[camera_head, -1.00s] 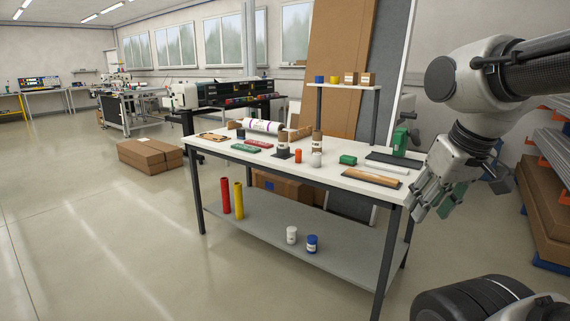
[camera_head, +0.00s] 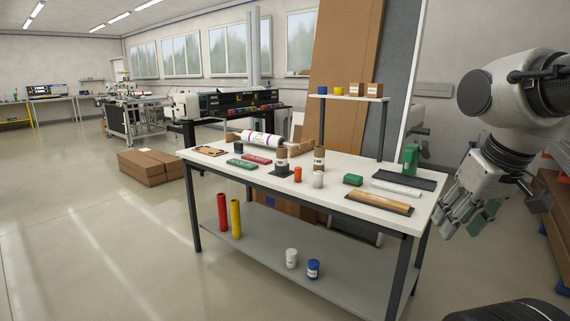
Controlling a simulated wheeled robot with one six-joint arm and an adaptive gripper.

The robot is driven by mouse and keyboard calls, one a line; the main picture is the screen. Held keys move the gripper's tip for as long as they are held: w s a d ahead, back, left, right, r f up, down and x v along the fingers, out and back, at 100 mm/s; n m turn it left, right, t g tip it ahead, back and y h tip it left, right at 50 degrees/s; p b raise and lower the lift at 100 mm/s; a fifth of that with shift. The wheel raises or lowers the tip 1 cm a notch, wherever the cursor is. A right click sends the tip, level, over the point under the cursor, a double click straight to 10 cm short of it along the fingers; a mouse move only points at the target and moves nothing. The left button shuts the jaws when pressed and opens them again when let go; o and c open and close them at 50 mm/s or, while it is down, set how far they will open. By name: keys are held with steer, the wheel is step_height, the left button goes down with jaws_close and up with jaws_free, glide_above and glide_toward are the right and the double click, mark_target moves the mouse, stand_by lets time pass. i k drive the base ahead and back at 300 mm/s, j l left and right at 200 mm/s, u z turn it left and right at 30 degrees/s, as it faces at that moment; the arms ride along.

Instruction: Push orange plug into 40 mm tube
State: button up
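A small orange plug (camera_head: 298,175) stands on the white worktable (camera_head: 240,180), near the middle. Two brown cardboard tubes stand upright behind it, one on the left (camera_head: 282,161) on a dark base and one on the right (camera_head: 319,160). Their sizes cannot be read. My gripper (camera_head: 458,218) hangs at the right, beyond the table's right end in the picture, fingers pointing down and left. It is well away from the plug and tubes. Whether its fingers are open or shut is unclear.
A wooden piece on a dark tray (camera_head: 380,202) lies at the front right. A raised shelf (camera_head: 350,98) holds small items.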

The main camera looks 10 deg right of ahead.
mark_target(281, 151)
steer(key=i+j+z, duration=0.2)
steer(key=i+j, duration=0.15)
steer(key=i+j+z, duration=0.15)
steer(key=i+j, duration=0.3)
steer(key=i+j+z, duration=0.2)
steer(key=i+j, duration=0.25)
steer(key=i+j+z, duration=0.15)
steer(key=i+j, duration=0.3)
steer(key=i+j+z, duration=0.2)
steer(key=i+j, duration=0.15)
steer(key=j, duration=0.35)
